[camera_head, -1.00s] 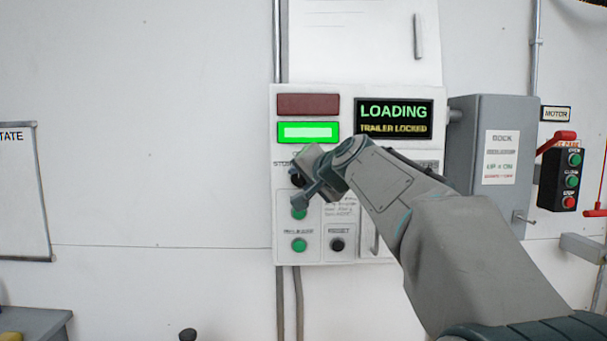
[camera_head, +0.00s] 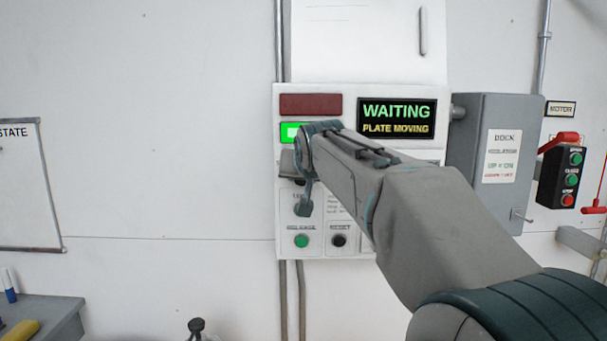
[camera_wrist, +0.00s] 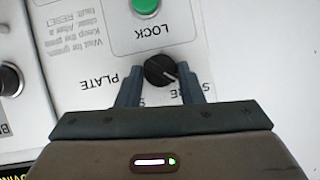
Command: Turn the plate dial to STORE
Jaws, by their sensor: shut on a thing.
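The plate dial (camera_wrist: 160,70) is a round black knob with a white pointer line, on the white control panel (camera_head: 352,98). In the wrist view, which shows the panel upside down, my gripper (camera_wrist: 161,77) is shut on it, one finger at each side. The pointer slants to the lower right, towards a label partly hidden by the finger. The word PLATE reads to the left of the dial. In the head view my wrist and gripper cover the dial. The panel display (camera_head: 396,118) reads WAITING, PLATE MOVING.
A green lock button (camera_wrist: 146,4) sits close to the dial. A green release button (camera_head: 301,241) and a black reset button (camera_head: 339,241) are below. A grey dock box (camera_head: 492,150) and a motor button box (camera_head: 562,178) stand to the right.

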